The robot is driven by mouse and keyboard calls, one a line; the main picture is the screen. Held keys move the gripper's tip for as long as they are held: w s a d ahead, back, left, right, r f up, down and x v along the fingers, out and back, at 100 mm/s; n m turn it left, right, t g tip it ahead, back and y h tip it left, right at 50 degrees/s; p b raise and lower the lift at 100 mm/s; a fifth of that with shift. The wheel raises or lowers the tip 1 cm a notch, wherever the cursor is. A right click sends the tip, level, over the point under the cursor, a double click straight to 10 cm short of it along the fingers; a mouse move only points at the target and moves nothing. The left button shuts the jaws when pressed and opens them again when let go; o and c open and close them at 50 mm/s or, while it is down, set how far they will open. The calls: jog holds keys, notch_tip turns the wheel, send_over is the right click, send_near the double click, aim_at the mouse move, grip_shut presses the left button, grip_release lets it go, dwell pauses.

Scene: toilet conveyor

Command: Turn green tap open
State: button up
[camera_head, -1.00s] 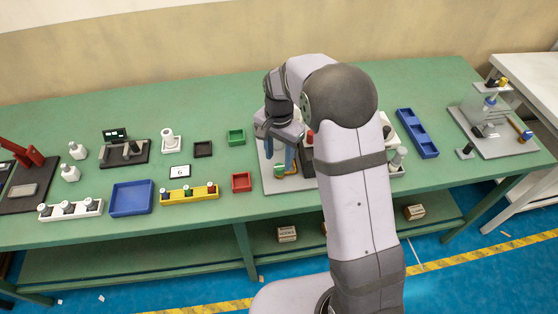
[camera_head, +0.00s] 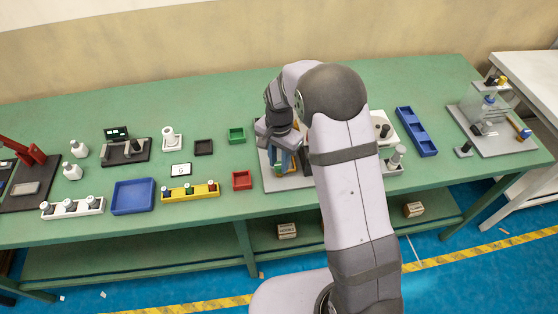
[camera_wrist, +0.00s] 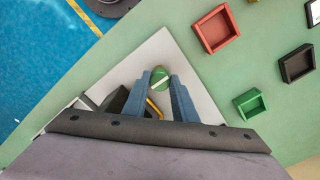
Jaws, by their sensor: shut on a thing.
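The green tap (camera_wrist: 159,76) shows in the wrist view as a round green knob with a pale bar across its top. It stands on a light grey plate (camera_wrist: 187,57), with a yellow curved piece (camera_wrist: 153,107) just behind it. My gripper (camera_wrist: 159,84) is shut on the tap, one blue finger on each side. In the head view my gripper (camera_head: 286,163) is low over the left part of the plate. My fingers and wrist hide most of the tap there.
A red tray (camera_head: 242,180), a green tray (camera_head: 236,136) and a black tray (camera_head: 203,147) lie left of the plate. A blue compartment tray (camera_head: 417,132) lies right of my arm. My arm covers much of the plate. The table behind my gripper is clear.

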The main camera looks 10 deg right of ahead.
jog(key=shift+n, duration=0.3)
jog(key=n, duration=0.8)
jog(key=shift+n, duration=0.4)
jog(key=n, duration=0.4)
jog(key=shift+n, duration=0.3)
jog(key=shift+d+n+b, duration=0.1)
jog(key=shift+n+b, duration=0.2)
jog(key=shift+n, duration=1.6)
jog(key=shift+w, duration=0.1)
jog(key=o, duration=1.1)
jog(key=shift+c, duration=0.2)
